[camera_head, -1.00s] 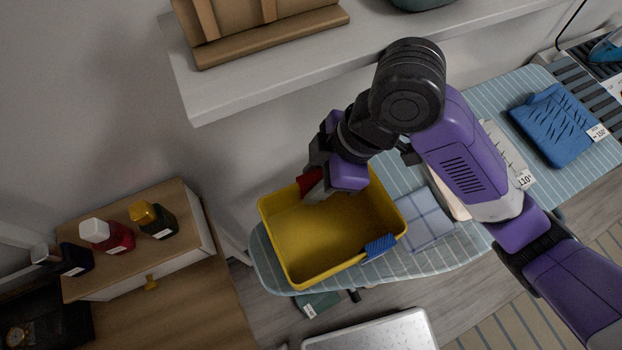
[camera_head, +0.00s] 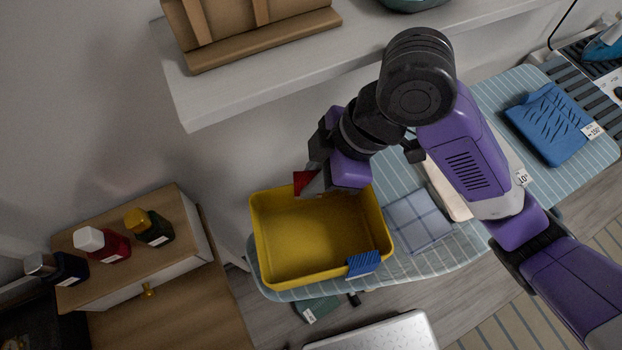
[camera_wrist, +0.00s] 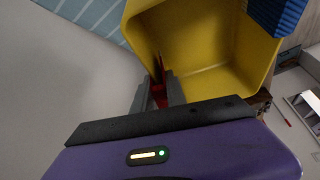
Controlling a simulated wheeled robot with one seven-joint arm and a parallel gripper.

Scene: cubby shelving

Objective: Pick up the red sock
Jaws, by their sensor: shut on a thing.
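The red sock (camera_head: 304,181) shows as a small red patch at my gripper (camera_head: 318,186), over the back edge of the yellow bin (camera_head: 262,225). In the wrist view the red sock (camera_wrist: 158,92) is between the two fingers of my gripper (camera_wrist: 158,95), with the yellow bin (camera_wrist: 205,45) beyond it. My gripper is shut on the red sock. Most of the sock is hidden by the fingers. I cannot tell whether it touches the bin. A blue ribbed cloth (camera_head: 363,263) hangs over the bin's front right rim.
The bin stands on a striped ironing board (camera_head: 400,268). A checked cloth (camera_head: 418,220) lies right of it, and a blue folded item (camera_head: 552,125) farther right. A white shelf (camera_head: 230,95) overhangs behind.

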